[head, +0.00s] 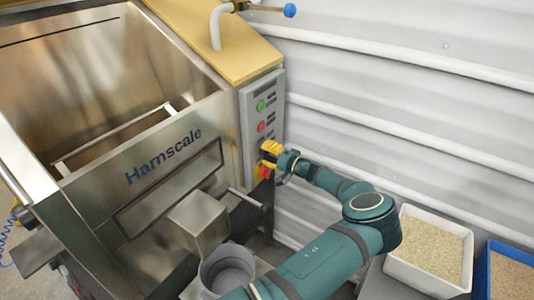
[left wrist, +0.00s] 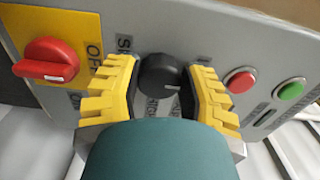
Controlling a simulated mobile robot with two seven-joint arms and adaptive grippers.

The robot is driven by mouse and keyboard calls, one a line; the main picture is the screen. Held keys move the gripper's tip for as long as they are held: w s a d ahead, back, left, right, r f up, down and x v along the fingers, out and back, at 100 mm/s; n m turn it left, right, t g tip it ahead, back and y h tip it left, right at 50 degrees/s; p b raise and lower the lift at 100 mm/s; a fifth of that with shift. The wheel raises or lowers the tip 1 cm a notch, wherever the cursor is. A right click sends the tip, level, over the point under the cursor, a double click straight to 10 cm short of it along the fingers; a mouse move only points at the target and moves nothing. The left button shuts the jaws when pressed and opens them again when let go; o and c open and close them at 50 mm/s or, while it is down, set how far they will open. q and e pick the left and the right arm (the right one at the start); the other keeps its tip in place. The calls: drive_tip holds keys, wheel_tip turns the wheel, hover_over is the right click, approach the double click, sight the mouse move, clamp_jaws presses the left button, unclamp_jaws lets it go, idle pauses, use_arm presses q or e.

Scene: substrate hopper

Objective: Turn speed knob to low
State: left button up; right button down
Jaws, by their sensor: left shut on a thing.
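The black speed knob (left wrist: 158,75) sits on the grey control panel (left wrist: 230,40) in the left wrist view. Its white mark points to the lower right of the picture. My left gripper (left wrist: 161,68) has one yellow finger on each side of the knob and is shut on it. In the head view my left gripper (head: 270,153) is at the lower part of the panel (head: 276,92) and hides the knob. The labels around the knob are partly covered by the fingers, so its setting cannot be read. My right gripper is not in view.
A red rotary switch (left wrist: 48,62) on a yellow plate is left of the knob. A red button (left wrist: 239,80) and a green button (left wrist: 290,90) are to its right. The steel Hamscale hopper (head: 165,160) stands left of the panel. A white bin (head: 405,275) of grain stands at right.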

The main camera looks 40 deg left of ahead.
use_arm(q)
drive_tip(key=shift+r, duration=0.1)
drive_tip(key=o, duration=1.2)
drive_tip(key=shift+a, duration=0.1)
drive_tip(key=w+d, duration=0.1)
drive_tip(key=d, duration=1.1)
drive_tip(key=shift+w, duration=0.2)
